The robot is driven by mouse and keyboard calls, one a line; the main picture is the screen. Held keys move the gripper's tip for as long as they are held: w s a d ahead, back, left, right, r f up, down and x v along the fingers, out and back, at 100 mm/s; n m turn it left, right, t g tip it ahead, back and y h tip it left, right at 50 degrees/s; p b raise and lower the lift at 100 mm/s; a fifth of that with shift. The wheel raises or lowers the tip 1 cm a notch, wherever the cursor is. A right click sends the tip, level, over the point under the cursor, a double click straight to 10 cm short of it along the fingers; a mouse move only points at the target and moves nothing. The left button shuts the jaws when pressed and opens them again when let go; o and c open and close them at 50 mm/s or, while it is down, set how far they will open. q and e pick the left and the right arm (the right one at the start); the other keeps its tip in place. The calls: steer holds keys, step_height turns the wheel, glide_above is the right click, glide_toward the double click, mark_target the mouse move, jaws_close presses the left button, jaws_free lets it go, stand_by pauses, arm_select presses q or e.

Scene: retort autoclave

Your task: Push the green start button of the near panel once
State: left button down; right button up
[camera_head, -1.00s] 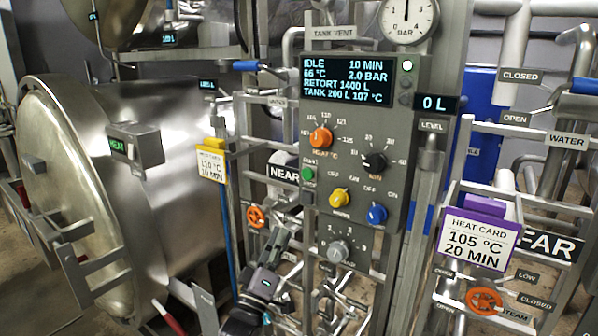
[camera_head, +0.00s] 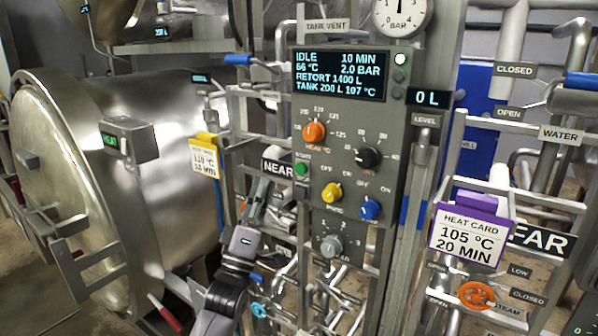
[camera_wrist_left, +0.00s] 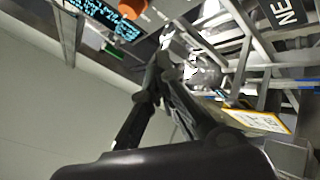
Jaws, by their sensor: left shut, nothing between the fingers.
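The near panel (camera_head: 345,120) is grey, and its display reads IDLE, 10 MIN, 66 °C. The small green start button (camera_head: 301,169) is at the panel's lower left edge, beside the NEAR label (camera_head: 277,168). My left gripper (camera_head: 264,186) points upward just left of and below the button, its fingers shut and empty. In the picture a gap shows between the fingertips and the button. In the left wrist view the dark fingers (camera_wrist_left: 162,76) point toward the panel's display (camera_wrist_left: 105,22) and orange knob (camera_wrist_left: 131,8); I cannot make out the button there. My right gripper is not in view.
Orange (camera_head: 314,132), black (camera_head: 368,157), yellow (camera_head: 332,192) and blue (camera_head: 369,208) knobs sit close to the button. Pipes and rails surround the panel. A yellow-framed card (camera_head: 205,157) hangs left of the gripper. The large steel retort (camera_head: 150,150) stands at left.

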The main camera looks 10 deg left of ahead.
arm_select(q)
steer(key=b, duration=0.3)
glide_toward(297, 151)
step_height(297, 151, up, 3)
steer(key=shift+w+a+f+b, duration=0.1)
steer(key=shift+w+b, duration=0.3)
steer(key=shift+w, duration=0.1)
stand_by(0.8)
steer(key=shift+w, duration=0.4)
steer(key=shift+w+d+b, duration=0.35)
steer(key=shift+w+b, duration=0.25)
steer(key=shift+b, duration=0.2)
stand_by(0.7)
steer(key=shift+s, duration=0.1)
steer(key=shift+s+a+p, duration=0.3)
steer(key=shift+s+p, duration=0.3)
steer(key=shift+s, duration=0.35)
